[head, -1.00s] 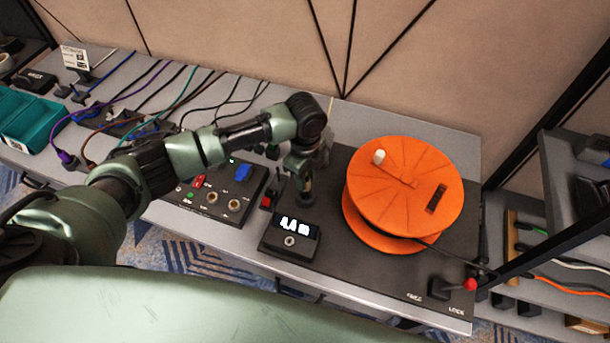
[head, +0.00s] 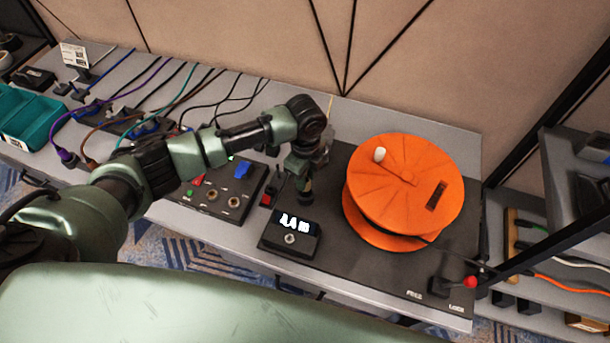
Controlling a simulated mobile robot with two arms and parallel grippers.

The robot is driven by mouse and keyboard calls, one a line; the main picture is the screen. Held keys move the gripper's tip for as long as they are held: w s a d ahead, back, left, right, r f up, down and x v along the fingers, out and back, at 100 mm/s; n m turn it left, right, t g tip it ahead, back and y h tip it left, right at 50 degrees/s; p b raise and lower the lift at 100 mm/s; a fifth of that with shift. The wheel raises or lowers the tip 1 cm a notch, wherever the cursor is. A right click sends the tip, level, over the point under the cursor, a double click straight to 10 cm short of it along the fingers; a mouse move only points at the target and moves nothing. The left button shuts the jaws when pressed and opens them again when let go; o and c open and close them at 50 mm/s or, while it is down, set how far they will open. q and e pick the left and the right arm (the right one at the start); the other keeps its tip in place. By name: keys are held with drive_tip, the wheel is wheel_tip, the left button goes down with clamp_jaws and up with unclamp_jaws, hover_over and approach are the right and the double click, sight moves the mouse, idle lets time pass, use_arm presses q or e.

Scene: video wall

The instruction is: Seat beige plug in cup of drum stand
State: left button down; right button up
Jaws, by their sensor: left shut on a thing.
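The drum stand is a dark base plate (head: 385,274) on the grey bench, carrying an orange drum (head: 412,183) with a white knob. My left gripper (head: 305,196) points down over the left part of this plate, between the drum and a small red and black part (head: 268,197). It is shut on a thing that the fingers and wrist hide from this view. I cannot make out the beige plug or the cup. A thin pale line (head: 330,106) runs up behind my wrist; I cannot tell whether it is a cord. My right gripper is not in view.
A display box (head: 290,236) stands just in front of my left gripper. A black panel with sockets (head: 222,196) lies to its left. Several cords and a teal bin (head: 35,118) are further left. A red-tipped lever (head: 469,282) stands at the plate's front right.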

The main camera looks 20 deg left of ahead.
use_arm(q)
drive_tip(key=shift+f, duration=0.25)
idle(0.4)
drive_tip(key=shift+f, duration=0.35)
drive_tip(key=shift+f, duration=0.3)
idle(0.4)
drive_tip(key=shift+f, duration=0.25)
drive_tip(key=c, duration=1.1)
unclamp_jaws()
wheel_tip(320, 180, up, 8)
drive_tip(key=shift+f+b, duration=0.1)
drive_tip(key=shift+b, duration=0.75)
